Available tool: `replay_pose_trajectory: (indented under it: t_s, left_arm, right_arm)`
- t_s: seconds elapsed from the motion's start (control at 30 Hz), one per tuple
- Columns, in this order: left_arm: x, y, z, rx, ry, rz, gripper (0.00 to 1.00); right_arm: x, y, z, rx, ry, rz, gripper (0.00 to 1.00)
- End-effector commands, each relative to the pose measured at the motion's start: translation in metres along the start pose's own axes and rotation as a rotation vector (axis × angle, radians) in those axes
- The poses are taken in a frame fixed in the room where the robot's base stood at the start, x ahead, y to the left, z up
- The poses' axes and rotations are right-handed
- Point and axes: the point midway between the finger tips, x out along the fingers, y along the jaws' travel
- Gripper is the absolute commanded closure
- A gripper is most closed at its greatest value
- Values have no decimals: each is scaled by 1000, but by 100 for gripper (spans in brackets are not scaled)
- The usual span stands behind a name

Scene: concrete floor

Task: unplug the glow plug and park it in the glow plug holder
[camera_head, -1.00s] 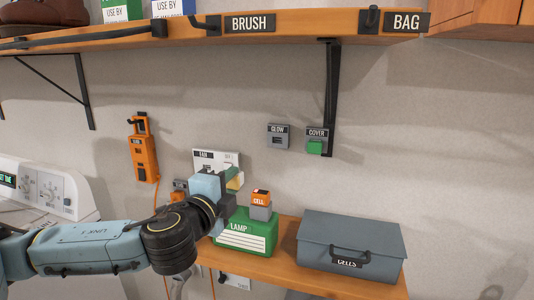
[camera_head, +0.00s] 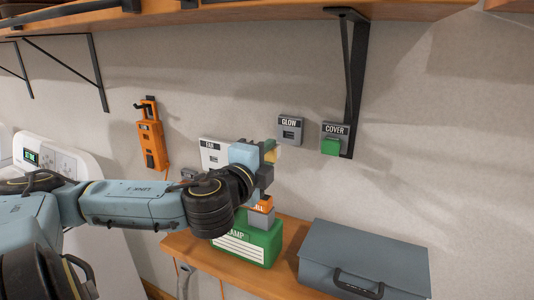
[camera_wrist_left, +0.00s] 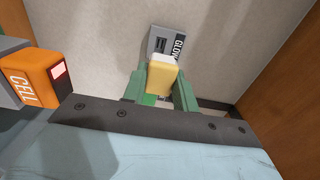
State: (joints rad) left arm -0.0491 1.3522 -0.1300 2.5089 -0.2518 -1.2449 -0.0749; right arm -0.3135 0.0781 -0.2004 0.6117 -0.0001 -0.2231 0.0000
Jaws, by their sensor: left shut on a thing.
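My left gripper (camera_head: 268,158) is shut on the yellow glow plug (camera_wrist_left: 164,78), raised off the shelf in front of the wall. In the left wrist view the plug sits between green fingers and has a whitish end pointing toward the wall. In the head view the gripper mostly hides the plug. The glow plug holder (camera_head: 290,131) is a grey wall box labelled GLOW with a dark slot, up and right of the gripper. It also shows just beyond the plug in the left wrist view (camera_wrist_left: 159,42); I see a gap between them in the head view. My right gripper is not in view.
A COVER box with a green block (camera_head: 331,146) is right of the holder, beside a black bracket (camera_head: 355,80). Below are the green LAMP box (camera_head: 247,243), the orange CELL piece (camera_wrist_left: 40,80) and a grey case (camera_head: 365,255). A white panel (camera_head: 212,150) is behind the arm.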

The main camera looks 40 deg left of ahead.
Motion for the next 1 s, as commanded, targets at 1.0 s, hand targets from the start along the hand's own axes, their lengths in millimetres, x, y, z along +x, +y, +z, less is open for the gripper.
replay_pose_trajectory:
  t_s: [1.0]
  left_arm:
    - [57, 0, -1, 0, 0, 1, 99]
  right_arm:
    - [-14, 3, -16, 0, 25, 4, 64]
